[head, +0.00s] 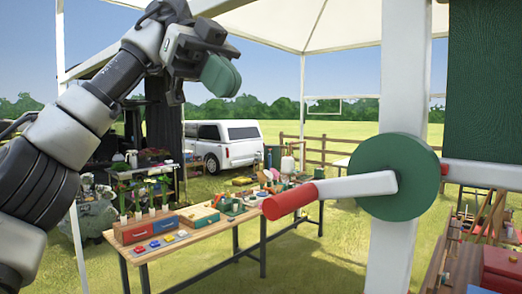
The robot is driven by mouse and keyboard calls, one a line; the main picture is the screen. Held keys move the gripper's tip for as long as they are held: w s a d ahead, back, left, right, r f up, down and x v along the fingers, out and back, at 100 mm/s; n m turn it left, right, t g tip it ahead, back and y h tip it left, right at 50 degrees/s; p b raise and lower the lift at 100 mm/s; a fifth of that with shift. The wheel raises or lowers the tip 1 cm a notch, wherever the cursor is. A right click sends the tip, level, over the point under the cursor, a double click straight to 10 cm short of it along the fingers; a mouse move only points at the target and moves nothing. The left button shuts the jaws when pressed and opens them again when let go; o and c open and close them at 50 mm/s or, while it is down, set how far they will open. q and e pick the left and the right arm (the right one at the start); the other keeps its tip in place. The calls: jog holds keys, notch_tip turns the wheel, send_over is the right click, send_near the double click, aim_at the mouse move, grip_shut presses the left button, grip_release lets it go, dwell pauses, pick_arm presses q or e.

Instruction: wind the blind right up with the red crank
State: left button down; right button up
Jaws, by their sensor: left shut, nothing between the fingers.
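The red crank handle (289,202) points down and left toward me, at the end of a white crank arm (355,186). The arm joins a round green hub (415,178) on a white post. The dark green blind (486,80) hangs at the upper right, its lower part ending around the height of the hub; its top is out of the frame. My left gripper (221,76) is shut and empty, up and left of the red handle and clear of it. My right gripper is not in view.
The white tent post (405,60) stands right of centre. Below and left is a wooden table (185,240) with boxes, bottles and small items. Another crowded stand is at the lower right. Open air lies between my gripper and the crank.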

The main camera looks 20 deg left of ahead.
aim_at(334, 193)
pick_arm(q)
jog(key=a+f+p+x, duration=0.1)
jog(key=p+x, duration=0.1)
jog(key=x, duration=1.1)
jog(key=shift+f, duration=0.5)
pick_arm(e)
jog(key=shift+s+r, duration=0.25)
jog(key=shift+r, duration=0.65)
